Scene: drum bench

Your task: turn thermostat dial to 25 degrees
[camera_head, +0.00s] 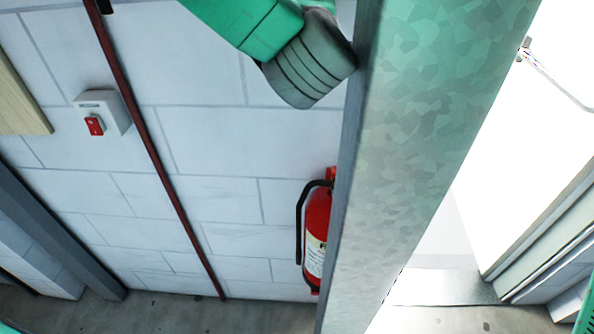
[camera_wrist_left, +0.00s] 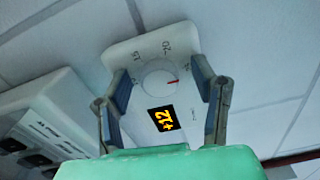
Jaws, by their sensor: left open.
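The thermostat (camera_wrist_left: 185,38) is a white wall unit in the left wrist view, seen tilted. Its round white dial (camera_wrist_left: 156,79) has a red pointer mark on its right side. Printed numbers around the dial include 15 and 20; others are partly hidden. The small black display (camera_wrist_left: 165,118) shows +12 in orange. My left gripper (camera_wrist_left: 160,72) is open, with one finger on each side of the dial. Gaps show between the fingers and the dial. The thermostat and left gripper are not visible in the head view. My right gripper is in neither view.
A white box with dark switches (camera_wrist_left: 50,125) is left of the thermostat. In the head view, a white box with a red switch (camera_head: 95,124) and a dark red pipe (camera_head: 150,150) are on the block wall. A fire extinguisher (camera_head: 317,230) hangs beside a broad metal post (camera_head: 410,150).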

